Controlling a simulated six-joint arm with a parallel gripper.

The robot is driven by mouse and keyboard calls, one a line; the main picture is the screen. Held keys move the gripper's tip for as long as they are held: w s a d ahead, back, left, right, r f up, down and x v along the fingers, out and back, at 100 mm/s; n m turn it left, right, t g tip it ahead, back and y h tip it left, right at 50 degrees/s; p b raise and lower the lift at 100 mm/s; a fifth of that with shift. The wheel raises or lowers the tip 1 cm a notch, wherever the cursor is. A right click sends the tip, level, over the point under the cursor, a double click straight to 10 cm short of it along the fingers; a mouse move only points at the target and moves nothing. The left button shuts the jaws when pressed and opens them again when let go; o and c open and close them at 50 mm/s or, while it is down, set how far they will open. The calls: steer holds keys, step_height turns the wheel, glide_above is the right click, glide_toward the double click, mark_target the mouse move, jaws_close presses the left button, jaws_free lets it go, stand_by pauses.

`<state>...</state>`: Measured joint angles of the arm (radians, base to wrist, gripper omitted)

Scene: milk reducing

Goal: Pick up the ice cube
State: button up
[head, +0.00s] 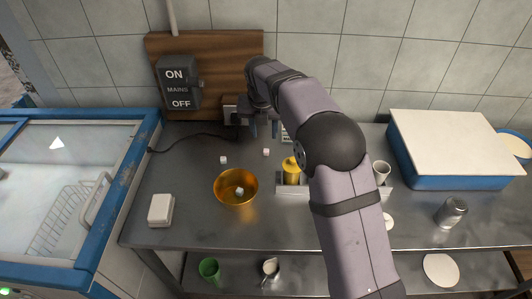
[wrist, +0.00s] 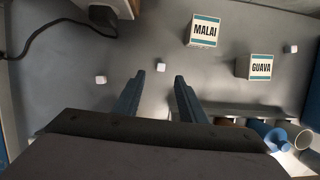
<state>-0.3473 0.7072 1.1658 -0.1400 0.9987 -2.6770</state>
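Several small white ice cubes are in view. In the head view one ice cube (head: 266,152) lies on the steel counter just below my gripper, another (head: 223,160) lies to its left, and a third (head: 239,191) is inside the golden bowl (head: 222,196). In the wrist view one cube (wrist: 160,67) lies ahead of and between my fingertips, one (wrist: 101,79) is to the left and one (wrist: 291,49) is at the far right. My gripper (head: 264,130) is above the counter, its two fingers apart and empty, as the wrist view also shows (wrist: 160,76).
Boxes labelled MALAI (wrist: 203,31) and GUAVA (wrist: 256,67) stand near the gripper's right. A holder with a yellow container (head: 291,171) is right of the bowl. A black cable (head: 190,136) runs along the back left. A blue-sided box (head: 450,150) stands at right.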

mark_target(266, 150)
steer(key=shift+s+p+x, duration=0.15)
steer(key=shift+p+x, duration=0.55)
steer(key=shift+x, duration=1.75)
steer(key=shift+s+p+x, duration=0.2)
steer(key=shift+p+x, duration=0.5)
steer(key=shift+x, duration=1.75)
steer(key=shift+d+f, duration=0.1)
jaws_close()
